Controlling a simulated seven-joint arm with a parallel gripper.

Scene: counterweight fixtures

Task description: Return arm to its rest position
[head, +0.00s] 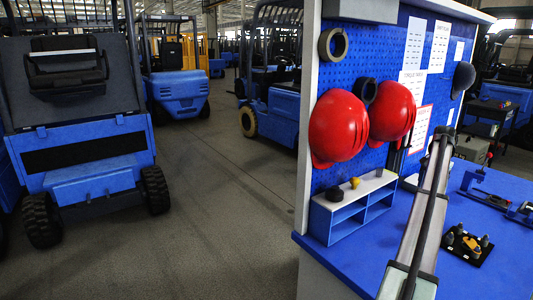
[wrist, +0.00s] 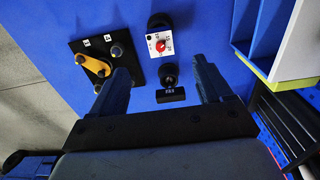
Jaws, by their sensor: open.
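My gripper (wrist: 160,66) shows in the wrist view with its two dark fingers spread apart and nothing between them. It points down over the blue bench top (wrist: 205,25). A black plate (wrist: 82,47) with a yellow lever (wrist: 95,65) and several dark knobs lies by the left finger. A small white panel with a red knob (wrist: 160,45) and a black handle piece (wrist: 170,90) lie ahead of and between the fingers; I cannot tell their distance below. The fingertips do not show clearly in the head view.
In the head view the black plate (head: 468,244) sits on the bench (head: 385,238). A small blue shelf (head: 350,210) stands against the pegboard (head: 370,60), below two red helmets (head: 338,127). Other fixtures (head: 488,188) lie farther back. Forklifts (head: 80,110) stand left, beyond open floor.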

